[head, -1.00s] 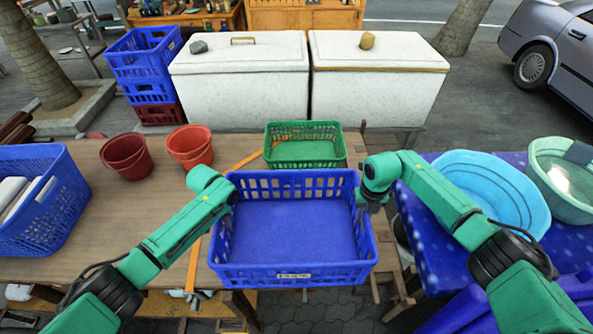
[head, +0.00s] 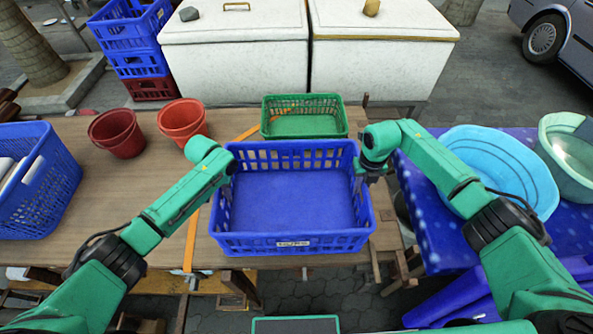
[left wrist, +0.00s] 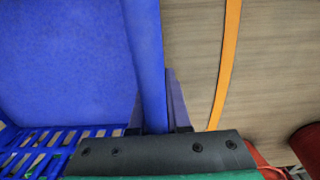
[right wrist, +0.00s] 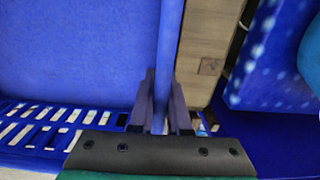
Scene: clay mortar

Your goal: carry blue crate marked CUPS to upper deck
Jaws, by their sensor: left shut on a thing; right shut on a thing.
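The blue crate (head: 293,200) is empty and roughly level, with a small pale label (head: 293,243) on its near wall, its text too small to read. It is in front of the green crate, over the table's near edge; I cannot tell its exact height. My left gripper (head: 231,172) is shut on its left rim, which also shows between the fingers (left wrist: 155,105) in the left wrist view. My right gripper (head: 362,172) is shut on its right rim, seen between the fingers (right wrist: 160,105) in the right wrist view. I cannot pick out the upper deck.
The wooden table (head: 100,200) holds a green crate (head: 305,117), two red buckets (head: 117,133) (head: 182,119) and a blue basket (head: 40,185). White chests (head: 235,60) stand behind. At right, a blue-covered table (head: 440,232) bears basins (head: 495,175). Bare tabletop lies left of the crate.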

